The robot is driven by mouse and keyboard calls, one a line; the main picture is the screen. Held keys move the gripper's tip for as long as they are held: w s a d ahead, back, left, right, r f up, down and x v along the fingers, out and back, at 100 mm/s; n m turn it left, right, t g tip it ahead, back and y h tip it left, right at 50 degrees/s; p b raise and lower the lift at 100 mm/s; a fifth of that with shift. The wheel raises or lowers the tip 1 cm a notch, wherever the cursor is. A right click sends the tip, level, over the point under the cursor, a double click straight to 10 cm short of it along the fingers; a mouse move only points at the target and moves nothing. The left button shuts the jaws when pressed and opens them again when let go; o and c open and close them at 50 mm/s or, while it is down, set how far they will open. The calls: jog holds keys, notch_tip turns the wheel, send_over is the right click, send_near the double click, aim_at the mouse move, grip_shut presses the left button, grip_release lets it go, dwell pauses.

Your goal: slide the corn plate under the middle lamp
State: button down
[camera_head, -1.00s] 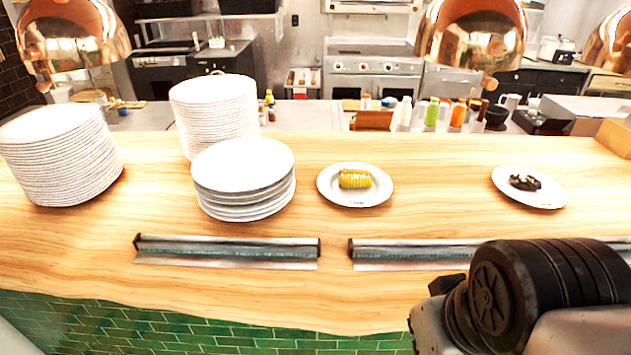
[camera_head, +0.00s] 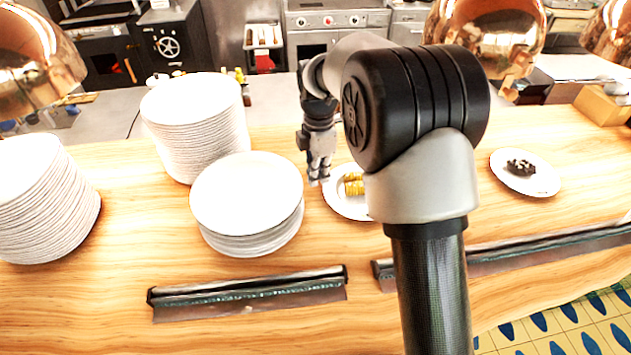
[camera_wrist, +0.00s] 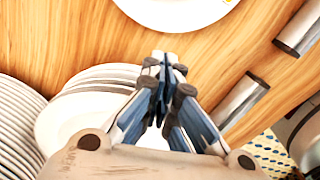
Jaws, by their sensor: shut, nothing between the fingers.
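The corn plate (camera_head: 345,206) is a white round plate with a piece of yellow corn (camera_head: 353,184) on the wooden counter. My arm hides its right part. In the wrist view the plate (camera_wrist: 180,14) is cut off by the top edge. My gripper (camera_head: 319,180) is shut and empty, pointing down near the plate's left edge in the head view. In the wrist view the fingertips (camera_wrist: 165,62) show below the plate; I cannot tell whether they touch it. The middle copper lamp (camera_head: 500,38) hangs at the upper right, partly behind my arm.
Plate stacks stand left of the corn plate, the nearest stack (camera_head: 246,195) close to my gripper. Another plate with dark food (camera_head: 521,168) lies right. Metal rails (camera_head: 250,292) run along the front. Other lamps hang left (camera_head: 35,65) and right (camera_head: 608,38).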

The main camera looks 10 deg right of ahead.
aim_at(318, 209)
notch_tip(318, 209, down, 10)
jog(key=shift+b, duration=1.2)
